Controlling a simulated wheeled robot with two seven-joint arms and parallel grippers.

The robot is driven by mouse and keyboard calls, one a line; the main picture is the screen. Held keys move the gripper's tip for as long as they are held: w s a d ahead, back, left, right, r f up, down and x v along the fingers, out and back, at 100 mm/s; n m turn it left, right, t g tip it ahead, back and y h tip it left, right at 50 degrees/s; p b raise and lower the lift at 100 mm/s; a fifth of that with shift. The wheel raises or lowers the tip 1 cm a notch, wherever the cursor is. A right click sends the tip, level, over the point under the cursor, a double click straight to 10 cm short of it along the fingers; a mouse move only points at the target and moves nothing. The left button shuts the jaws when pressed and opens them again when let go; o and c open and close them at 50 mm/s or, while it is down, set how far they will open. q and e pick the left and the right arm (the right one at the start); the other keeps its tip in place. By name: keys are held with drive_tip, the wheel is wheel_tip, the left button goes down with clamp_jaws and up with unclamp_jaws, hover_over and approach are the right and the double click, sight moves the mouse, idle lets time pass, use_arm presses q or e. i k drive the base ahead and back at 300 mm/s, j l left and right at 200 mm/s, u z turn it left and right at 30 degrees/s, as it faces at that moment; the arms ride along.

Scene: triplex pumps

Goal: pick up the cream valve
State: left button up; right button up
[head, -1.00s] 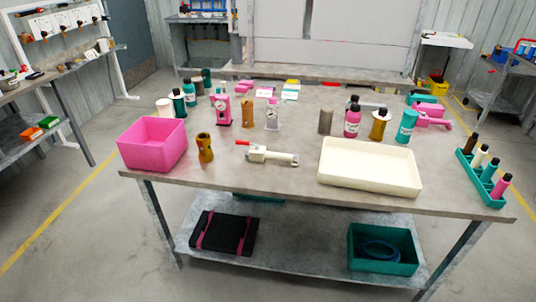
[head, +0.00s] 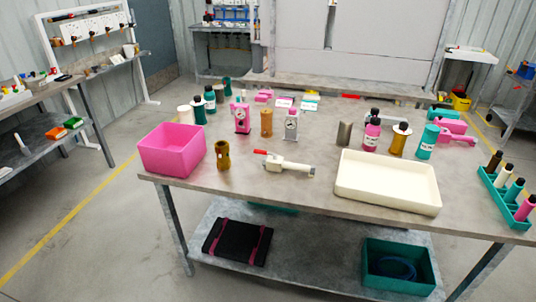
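The cream valve (head: 289,168) lies on its side on the table (head: 240,190), near the front middle. It has a cream body with a red lever end at its left and a greyish pipe end at its right. It lies between the mustard-brown fitting (head: 223,155) and the cream tray (head: 388,197), apart from both. Neither of my grippers shows in the head view.
A pink bin (head: 172,162) stands at the table's left front corner. Behind the valve stand a pink gauge (head: 242,118), a tan cylinder (head: 267,123) and a white gauge (head: 291,125). Bottles stand at back right, and a teal rack (head: 507,197) at the right edge.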

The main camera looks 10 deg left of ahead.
sight(276, 165)
drive_tip(key=i+j, duration=0.25)
drive_tip(key=i, duration=0.2)
drive_tip(key=i+j, duration=0.25)
drive_tip(key=i, duration=0.2)
drive_tip(key=i+j, duration=0.25)
drive_tip(key=i, duration=0.25)
